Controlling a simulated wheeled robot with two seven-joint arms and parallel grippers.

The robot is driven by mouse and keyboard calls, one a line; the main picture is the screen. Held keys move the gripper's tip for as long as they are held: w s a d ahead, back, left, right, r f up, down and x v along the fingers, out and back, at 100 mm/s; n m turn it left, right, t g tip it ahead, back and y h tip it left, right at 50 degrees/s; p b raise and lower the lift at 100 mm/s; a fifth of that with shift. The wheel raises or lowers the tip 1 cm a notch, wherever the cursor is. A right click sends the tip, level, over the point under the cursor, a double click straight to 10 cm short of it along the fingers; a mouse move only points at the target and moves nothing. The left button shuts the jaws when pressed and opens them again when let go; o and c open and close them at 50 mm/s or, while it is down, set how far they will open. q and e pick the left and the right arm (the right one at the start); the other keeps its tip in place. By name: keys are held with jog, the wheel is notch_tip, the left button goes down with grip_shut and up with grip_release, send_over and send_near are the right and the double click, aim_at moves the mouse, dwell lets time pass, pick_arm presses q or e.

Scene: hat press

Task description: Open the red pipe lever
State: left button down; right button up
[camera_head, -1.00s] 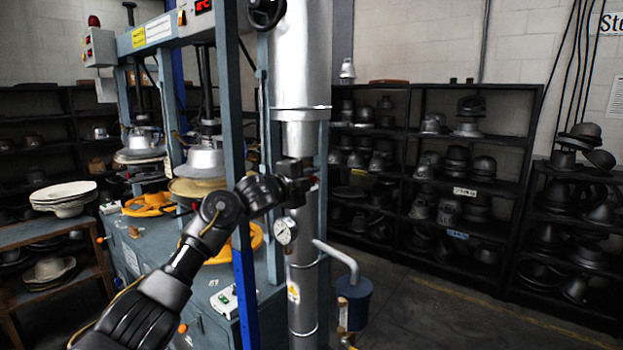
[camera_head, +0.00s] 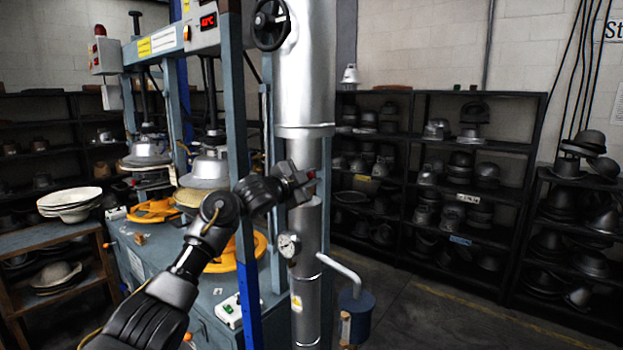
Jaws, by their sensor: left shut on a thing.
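The silver vertical pipe (camera_head: 307,233) stands right of the press frame. My left gripper (camera_head: 302,184) is in front of the pipe, below its wide upper section, and its jaws are shut on the red pipe lever. Only a small red bit of the lever (camera_head: 311,175) shows at the jaws; the gripper hides the rest. The gripper is tilted against the upright pipe. My right gripper is not in view.
A pressure gauge (camera_head: 288,245) sits on the pipe below the gripper. A black handwheel (camera_head: 271,24) is above. A bent grey pipe (camera_head: 339,268) and a blue canister (camera_head: 356,304) are at the lower right. The blue-grey press frame (camera_head: 240,170) stands close left of the gripper.

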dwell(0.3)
pick_arm(q)
jog(key=c, duration=1.4)
grip_release()
jog(key=shift+o, duration=0.2)
notch_tip(320, 180, down, 6)
jog(key=s+d+m+b, duration=0.1)
jog(key=m+b, duration=0.5)
jog(key=m, duration=0.1)
jog(key=b+v, duration=0.4)
jog(key=v, duration=0.6)
jog(key=w+a+f+n+g+y+b, duration=0.1)
jog(key=f+n, duration=0.3)
jog(key=f, duration=1.3)
jog(key=w+a+f+n+g+y+b, duration=0.1)
jog(key=w+a+f+n+y, duration=0.1)
jog(key=f, duration=1.5)
jog(key=w+a+n, duration=0.1)
jog(key=n, duration=0.1)
jog(key=shift+a+n, duration=0.3)
jog(key=shift+n, duration=0.1)
